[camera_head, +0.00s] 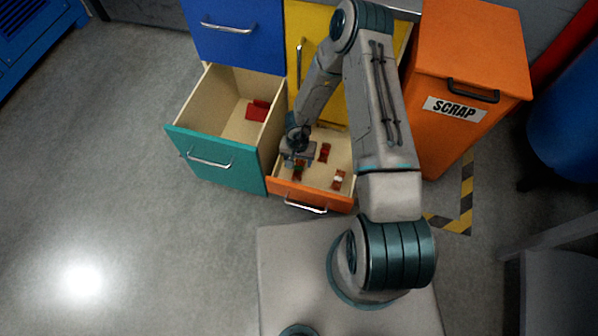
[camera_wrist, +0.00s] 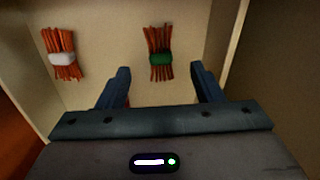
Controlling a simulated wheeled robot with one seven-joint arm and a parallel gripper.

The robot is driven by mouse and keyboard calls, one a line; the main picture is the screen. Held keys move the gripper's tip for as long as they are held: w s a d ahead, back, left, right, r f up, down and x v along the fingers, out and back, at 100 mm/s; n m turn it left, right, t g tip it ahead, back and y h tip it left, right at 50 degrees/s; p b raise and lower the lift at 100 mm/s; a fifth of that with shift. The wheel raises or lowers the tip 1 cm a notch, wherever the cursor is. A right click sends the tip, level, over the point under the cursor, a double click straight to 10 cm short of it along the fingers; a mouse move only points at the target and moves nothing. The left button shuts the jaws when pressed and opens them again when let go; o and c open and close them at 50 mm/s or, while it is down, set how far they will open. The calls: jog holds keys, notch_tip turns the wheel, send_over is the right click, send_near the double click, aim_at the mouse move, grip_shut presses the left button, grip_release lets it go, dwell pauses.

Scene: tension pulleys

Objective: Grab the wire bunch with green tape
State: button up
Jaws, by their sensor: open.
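The wire bunch with green tape (camera_wrist: 161,59) is orange-red strands bound by a dark green band, lying on the drawer floor. In the wrist view it lies ahead of my gripper (camera_wrist: 160,71), roughly centred between the two spread fingers. The fingers are open and nothing is held. The height of the fingers above the bunch is hard to tell.
Drawer walls stand close around my gripper. An open teal drawer (camera_head: 215,160) is at left; an orange scrap bin (camera_head: 450,130) at right.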

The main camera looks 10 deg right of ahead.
aim_at(298, 167)
jog(key=shift+w+d+f+b, duration=0.1)
jog(key=shift+w+f+b, duration=0.1)
jog(key=shift+f+b, duration=1)
jog(key=shift+w+f+b, duration=0.15)
jog(key=shift+f+b, duration=0.55)
jog(key=shift+f, duration=0.9)
jog(key=c, duration=1.1)
